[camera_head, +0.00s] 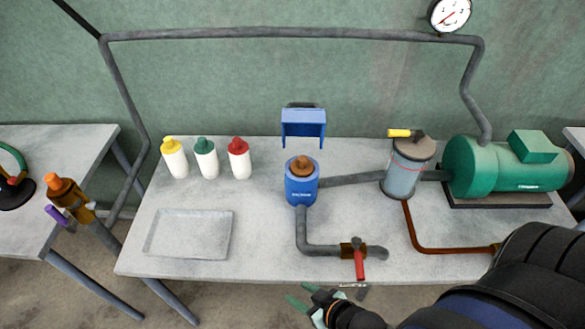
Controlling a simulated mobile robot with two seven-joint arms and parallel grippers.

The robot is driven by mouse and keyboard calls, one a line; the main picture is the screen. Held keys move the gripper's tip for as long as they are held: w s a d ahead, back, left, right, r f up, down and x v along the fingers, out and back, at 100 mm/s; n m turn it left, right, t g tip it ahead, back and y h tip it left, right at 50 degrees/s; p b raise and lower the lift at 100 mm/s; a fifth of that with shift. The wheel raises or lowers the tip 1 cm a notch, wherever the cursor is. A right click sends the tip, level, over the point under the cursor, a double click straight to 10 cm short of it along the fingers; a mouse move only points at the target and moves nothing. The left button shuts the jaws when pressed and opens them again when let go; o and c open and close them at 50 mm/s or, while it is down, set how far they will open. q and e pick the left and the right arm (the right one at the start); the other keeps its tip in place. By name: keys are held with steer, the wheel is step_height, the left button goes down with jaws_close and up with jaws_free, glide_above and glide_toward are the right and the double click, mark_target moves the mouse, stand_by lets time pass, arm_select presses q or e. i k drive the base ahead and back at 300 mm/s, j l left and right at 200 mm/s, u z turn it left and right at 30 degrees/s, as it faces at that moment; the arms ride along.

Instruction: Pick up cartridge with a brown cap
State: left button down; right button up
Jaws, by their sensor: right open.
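The cartridge's brown cap (302,165) sticks up out of a blue cylindrical housing (301,192) at the middle of the table. The cartridge's body is hidden inside the housing. A blue cover (303,128) stands raised behind it. My right gripper (318,300) is at the bottom of the view, near the table's front edge, below and apart from the housing. It is open, and I see nothing between its green-tipped fingers. My left gripper is not in view.
White bottles with yellow (175,160), green (206,160) and red (239,160) caps stand left of the housing. An empty metal tray (190,254) lies front left. A red-handled valve (358,258) and pipe stand before the housing. A glass vessel (405,172) and green motor (500,167) are right.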

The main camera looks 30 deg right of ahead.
mark_target(302, 167)
steer(key=l+z, duration=0.1)
steer(key=z, duration=0.35)
steer(key=l+z, duration=0.1)
steer(key=z, duration=0.4)
steer(key=l+z, duration=0.15)
steer(key=z, duration=0.3)
steer(key=l+z, duration=0.1)
steer(key=z, duration=0.35)
steer(key=i+u, duration=0.1)
steer(key=u, duration=0.35)
steer(key=l+u, duration=0.15)
steer(key=u, duration=0.25)
steer(key=i+l+u, duration=0.1)
steer(key=u, duration=0.35)
steer(key=j+u, duration=0.15)
steer(key=k+j+u, duration=0.1)
steer(key=j, duration=0.2)
steer(key=i+j+u, duration=0.15)
steer(key=i+u, duration=0.15)
steer(key=i, duration=0.1)
